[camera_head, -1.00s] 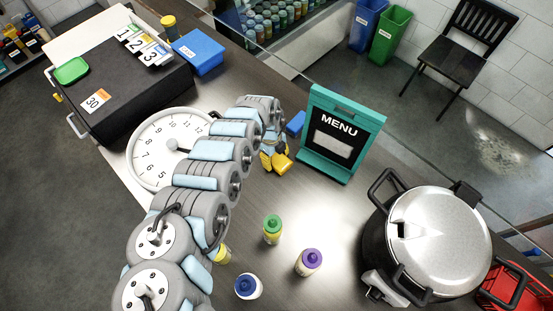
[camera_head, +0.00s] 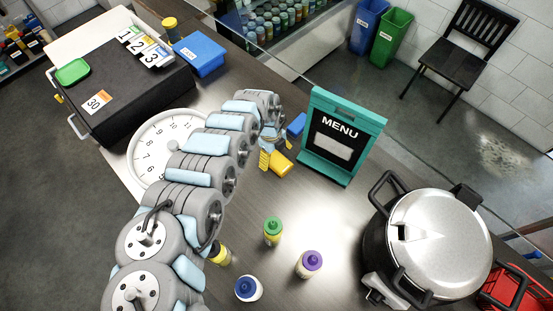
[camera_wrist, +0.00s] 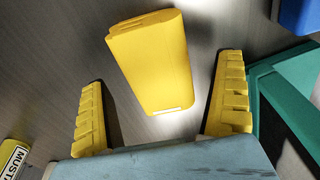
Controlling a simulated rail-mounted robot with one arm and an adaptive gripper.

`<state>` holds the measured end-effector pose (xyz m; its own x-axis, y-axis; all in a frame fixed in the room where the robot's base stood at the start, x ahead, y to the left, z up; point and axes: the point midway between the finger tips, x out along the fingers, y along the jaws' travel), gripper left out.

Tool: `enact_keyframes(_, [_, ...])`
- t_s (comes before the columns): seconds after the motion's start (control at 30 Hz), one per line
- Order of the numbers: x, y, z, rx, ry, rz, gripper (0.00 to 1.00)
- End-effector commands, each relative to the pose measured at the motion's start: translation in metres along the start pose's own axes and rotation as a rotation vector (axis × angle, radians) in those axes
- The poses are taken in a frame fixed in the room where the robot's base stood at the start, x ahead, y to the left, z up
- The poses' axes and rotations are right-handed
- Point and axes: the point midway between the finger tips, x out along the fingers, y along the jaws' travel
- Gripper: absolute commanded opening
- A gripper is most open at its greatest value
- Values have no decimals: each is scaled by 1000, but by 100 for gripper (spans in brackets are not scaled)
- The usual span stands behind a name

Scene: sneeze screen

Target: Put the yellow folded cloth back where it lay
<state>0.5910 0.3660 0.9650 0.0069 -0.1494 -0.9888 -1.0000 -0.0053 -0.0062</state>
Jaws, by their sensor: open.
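The yellow folded cloth (camera_head: 281,164) lies on the dark counter, left of the menu stand. In the wrist view the cloth (camera_wrist: 150,60) sits between and a little beyond my two yellow fingers, with a dark gap on each side. My gripper (camera_wrist: 163,108) is open and touches nothing that I can see. In the head view my gripper (camera_head: 273,157) is beside the cloth, on its left, partly hidden by my own arm.
A teal menu stand (camera_head: 312,165) stands close to the right of the cloth. A blue item (camera_head: 297,124) lies behind it. Bottles with green (camera_head: 272,226), purple (camera_head: 312,260) and blue (camera_head: 246,288) caps stand in front. A large pot (camera_head: 430,240) is at the right.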

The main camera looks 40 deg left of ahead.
Motion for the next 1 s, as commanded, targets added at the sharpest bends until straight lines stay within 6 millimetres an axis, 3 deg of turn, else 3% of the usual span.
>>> enact_keyframes(0.7, [-87, 1, 1, -1, -1, 2, 98])
enact_keyframes(1.0, [-97, 1, -1, 0, 0, 3, 98])
